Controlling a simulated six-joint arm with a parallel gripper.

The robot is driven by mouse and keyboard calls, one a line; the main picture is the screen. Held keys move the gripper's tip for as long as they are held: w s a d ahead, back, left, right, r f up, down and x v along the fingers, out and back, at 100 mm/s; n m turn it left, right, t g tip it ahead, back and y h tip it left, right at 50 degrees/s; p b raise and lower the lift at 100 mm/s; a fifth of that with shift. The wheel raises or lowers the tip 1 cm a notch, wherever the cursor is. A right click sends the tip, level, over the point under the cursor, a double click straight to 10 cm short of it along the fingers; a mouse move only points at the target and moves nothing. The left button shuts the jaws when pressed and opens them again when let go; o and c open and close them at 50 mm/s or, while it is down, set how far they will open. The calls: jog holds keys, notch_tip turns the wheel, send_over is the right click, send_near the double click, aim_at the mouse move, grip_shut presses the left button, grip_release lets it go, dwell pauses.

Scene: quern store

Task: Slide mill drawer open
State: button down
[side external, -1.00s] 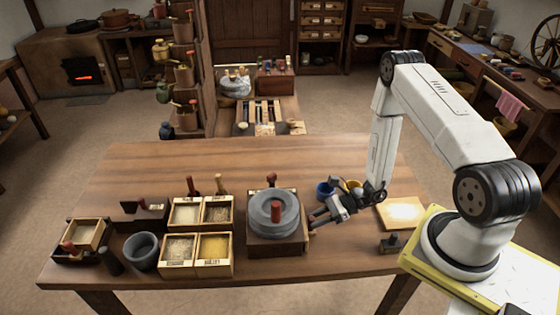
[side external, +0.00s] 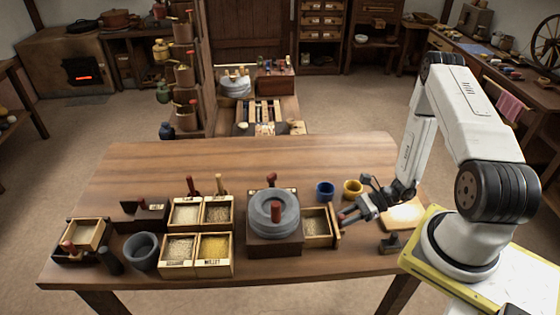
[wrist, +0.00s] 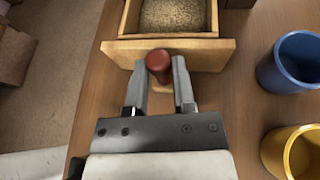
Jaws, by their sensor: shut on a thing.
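The mill (side external: 273,222) stands on the table, with a round grey stone and an upright red handle on a wooden box. Its drawer (side external: 318,226) sticks out of the right side and holds coarse grain or meal. In the wrist view the drawer front (wrist: 215,52) crosses the top, with the grain (wrist: 172,16) behind it. My gripper (side external: 343,217) is at the drawer front. In the wrist view its fingers (wrist: 165,78) are shut around the red knob (wrist: 158,62) on that front.
A blue cup (side external: 325,191) and a yellow cup (side external: 353,188) stand behind my gripper. Grain boxes (side external: 180,250) stand left of the mill.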

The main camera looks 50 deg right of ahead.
jog(key=shift+c, duration=2.2)
grip_release()
jog(key=shift+d+r, duration=0.1)
jog(key=shift+d, duration=0.05)
jog(key=shift+v, duration=0.9)
jog(key=v, duration=0.3)
jog(key=shift+s+r, duration=0.1)
jog(key=shift+r, duration=0.05)
notch_tip(320, 180, up, 7)
